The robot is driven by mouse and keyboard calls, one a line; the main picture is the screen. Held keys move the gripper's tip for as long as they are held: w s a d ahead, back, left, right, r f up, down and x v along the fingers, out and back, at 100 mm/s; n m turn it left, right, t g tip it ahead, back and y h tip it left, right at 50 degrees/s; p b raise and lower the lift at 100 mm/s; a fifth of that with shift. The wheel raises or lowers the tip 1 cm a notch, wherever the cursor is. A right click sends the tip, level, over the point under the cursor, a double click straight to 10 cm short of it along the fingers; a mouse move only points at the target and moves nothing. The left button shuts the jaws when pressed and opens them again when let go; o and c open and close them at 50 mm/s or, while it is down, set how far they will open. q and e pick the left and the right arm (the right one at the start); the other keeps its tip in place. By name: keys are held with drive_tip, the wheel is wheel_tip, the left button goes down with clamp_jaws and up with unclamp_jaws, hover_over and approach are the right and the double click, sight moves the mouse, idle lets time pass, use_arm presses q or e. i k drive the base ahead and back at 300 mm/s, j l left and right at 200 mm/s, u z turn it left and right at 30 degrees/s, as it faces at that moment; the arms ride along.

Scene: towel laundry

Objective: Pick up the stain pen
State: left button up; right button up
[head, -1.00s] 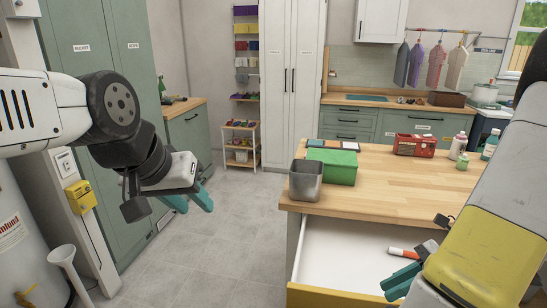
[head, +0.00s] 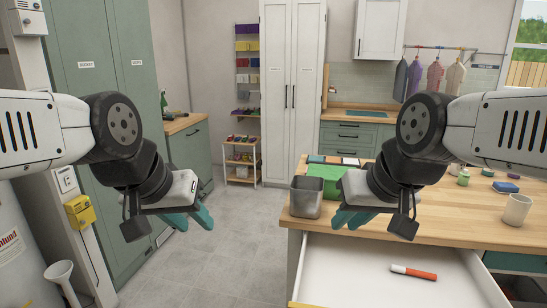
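The stain pen (head: 420,274), orange with a white section, lies on the floor of the open white drawer (head: 345,270) in the head view. My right gripper (head: 352,219) is raised above the drawer's back left part, up and left of the pen and clear of it. Its teal fingers look apart and empty. My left gripper (head: 193,219) hangs over the grey floor, well left of the counter. Its teal fingers are apart with nothing between them.
A grey bin (head: 305,197) and a green box (head: 327,177), partly hidden by my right arm, stand at the counter's (head: 470,222) left end. A white cup (head: 517,209) and a blue sponge-like block (head: 506,187) are on its right. The drawer around the pen is clear.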

sight(400, 269)
drive_tip(key=l+z, duration=0.25)
drive_tip(key=z, duration=0.2)
drive_tip(key=j+z, duration=0.1)
drive_tip(key=z, duration=0.65)
drive_tip(key=j+z, duration=0.1)
drive_tip(key=z, duration=0.25)
drive_tip(key=i+l+u, duration=0.15)
drive_tip(key=u, duration=0.2)
drive_tip(key=i+l+u, duration=0.1)
drive_tip(key=u, duration=0.25)
drive_tip(key=i+l+u, duration=0.1)
drive_tip(key=l+u, duration=0.25)
